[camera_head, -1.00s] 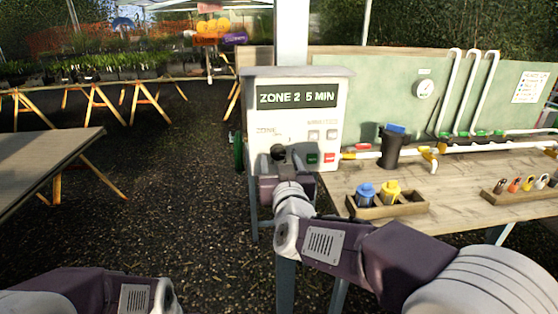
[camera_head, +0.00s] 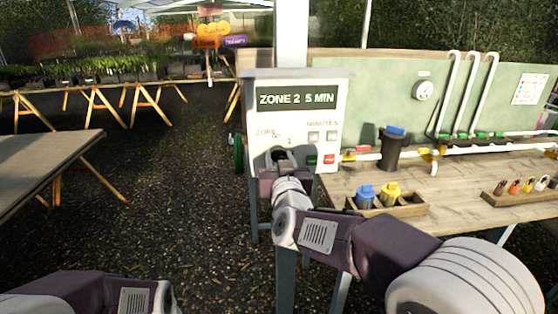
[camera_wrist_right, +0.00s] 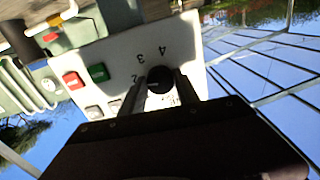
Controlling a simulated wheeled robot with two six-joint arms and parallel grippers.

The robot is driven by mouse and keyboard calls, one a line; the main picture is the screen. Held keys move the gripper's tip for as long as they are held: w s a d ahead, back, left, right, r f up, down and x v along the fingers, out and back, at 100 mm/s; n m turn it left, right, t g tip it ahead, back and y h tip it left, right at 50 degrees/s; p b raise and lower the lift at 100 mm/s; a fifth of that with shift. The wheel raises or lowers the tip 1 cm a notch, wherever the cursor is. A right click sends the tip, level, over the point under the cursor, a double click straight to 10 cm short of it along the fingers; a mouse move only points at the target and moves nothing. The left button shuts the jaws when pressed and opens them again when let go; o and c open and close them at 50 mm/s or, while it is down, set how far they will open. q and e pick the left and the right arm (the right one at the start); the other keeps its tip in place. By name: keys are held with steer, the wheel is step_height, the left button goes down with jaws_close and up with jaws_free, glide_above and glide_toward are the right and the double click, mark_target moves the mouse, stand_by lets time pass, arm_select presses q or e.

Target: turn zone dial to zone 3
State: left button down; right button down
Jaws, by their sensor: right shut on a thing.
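The white controller box (camera_head: 257,110) stands on a post at the left end of the bench. Its display (camera_head: 297,97) reads "ZONE 2 5 MIN". My right gripper (camera_head: 281,160) is at the zone dial on the lower left of the panel and largely hides it in the head view. In the right wrist view the black round dial (camera_wrist_right: 160,87) sits between the two fingers of my right gripper (camera_wrist_right: 160,82), which is shut on it. The numbers 3 and 4 show beside the dial, upside down. My left gripper is not in view.
Green (camera_head: 312,159) and red (camera_head: 329,160) buttons sit just right of the dial, with two grey buttons above. The wooden bench (camera_head: 450,185) holds a tray of blue and yellow parts (camera_head: 411,210), a black cylinder (camera_head: 391,150) and white pipes.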

steer(key=m+b, duration=0.2)
steer(key=m, duration=0.2)
steer(key=shift+f+m, duration=0.15)
steer(key=shift+m, duration=0.15)
steer(key=shift+a+m+b, duration=0.1)
steer(key=shift+m+b, duration=1.1)
steer(key=shift+m, duration=1)
steer(key=c, duration=0.9)
jaws_free()
steer(key=shift+s+r, duration=0.15)
steer(key=shift+r, duration=0.05)
